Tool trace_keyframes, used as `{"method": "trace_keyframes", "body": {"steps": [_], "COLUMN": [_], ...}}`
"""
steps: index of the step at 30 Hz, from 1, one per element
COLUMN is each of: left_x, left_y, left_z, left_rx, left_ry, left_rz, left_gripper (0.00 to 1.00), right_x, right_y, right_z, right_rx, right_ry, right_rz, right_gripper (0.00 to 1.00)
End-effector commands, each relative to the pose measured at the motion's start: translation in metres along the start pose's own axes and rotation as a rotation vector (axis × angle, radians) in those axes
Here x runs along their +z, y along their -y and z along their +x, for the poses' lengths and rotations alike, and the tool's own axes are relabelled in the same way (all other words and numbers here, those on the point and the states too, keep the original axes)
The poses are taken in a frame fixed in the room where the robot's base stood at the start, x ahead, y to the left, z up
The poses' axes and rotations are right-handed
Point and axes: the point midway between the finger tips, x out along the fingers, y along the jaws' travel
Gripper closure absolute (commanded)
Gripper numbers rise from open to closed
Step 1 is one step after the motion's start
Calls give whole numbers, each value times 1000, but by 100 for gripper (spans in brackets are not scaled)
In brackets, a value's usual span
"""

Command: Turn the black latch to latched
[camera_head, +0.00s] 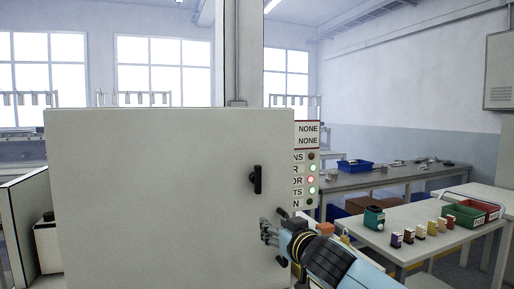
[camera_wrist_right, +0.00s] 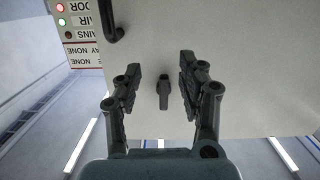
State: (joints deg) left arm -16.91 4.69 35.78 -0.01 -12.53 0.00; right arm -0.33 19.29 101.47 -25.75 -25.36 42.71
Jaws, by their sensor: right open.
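The black latch (camera_head: 257,180) is a small dark lever on the pale cabinet door (camera_head: 150,200), near its right edge, and it stands roughly upright. In the wrist view, the latch (camera_wrist_right: 163,93) shows in the gap between my right fingers, touching neither. My right gripper (camera_head: 266,231) is open and empty, in front of the door and below the latch in the head view. It also shows in the wrist view (camera_wrist_right: 160,70), with its fingers spread. A black handle (camera_wrist_right: 115,22) sits near the door's edge and is partly cut off there. My left gripper is not in view.
A status panel (camera_head: 306,165) with red and green lights stands just right of the door. A table (camera_head: 400,238) at the right holds small coloured blocks (camera_head: 420,229), a green bin (camera_head: 462,216) and a red bin (camera_head: 484,208). A bench (camera_head: 390,178) stands behind.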

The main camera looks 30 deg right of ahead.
Motion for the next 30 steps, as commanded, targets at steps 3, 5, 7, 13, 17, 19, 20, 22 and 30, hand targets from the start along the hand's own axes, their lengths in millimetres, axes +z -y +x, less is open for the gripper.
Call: {"method": "trace_keyframes", "body": {"steps": [3,5,7,13,17,19,20,22,30], "left_x": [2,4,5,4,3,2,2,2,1], "left_y": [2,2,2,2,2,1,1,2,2], "left_z": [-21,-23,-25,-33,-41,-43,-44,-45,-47], "left_rx": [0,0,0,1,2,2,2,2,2], "left_ry": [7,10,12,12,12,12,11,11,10], "left_rz": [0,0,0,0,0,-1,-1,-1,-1], "left_gripper": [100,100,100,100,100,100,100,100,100], "right_x": [-72,-87,-97,-104,-108,-109,-109,-110,-110], "right_y": [2,3,4,4,4,4,4,4,4], "right_z": [-7,-9,-7,21,48,62,67,78,96], "right_rx": [-5,-6,-7,-5,-6,-6,-6,-7,-7], "right_ry": [-93,-117,-133,-136,-136,-136,-135,-135,-134], "right_rz": [25,33,39,41,41,40,40,40,39], "right_gripper": [60,60,60,60,60,60,60,60,60]}}
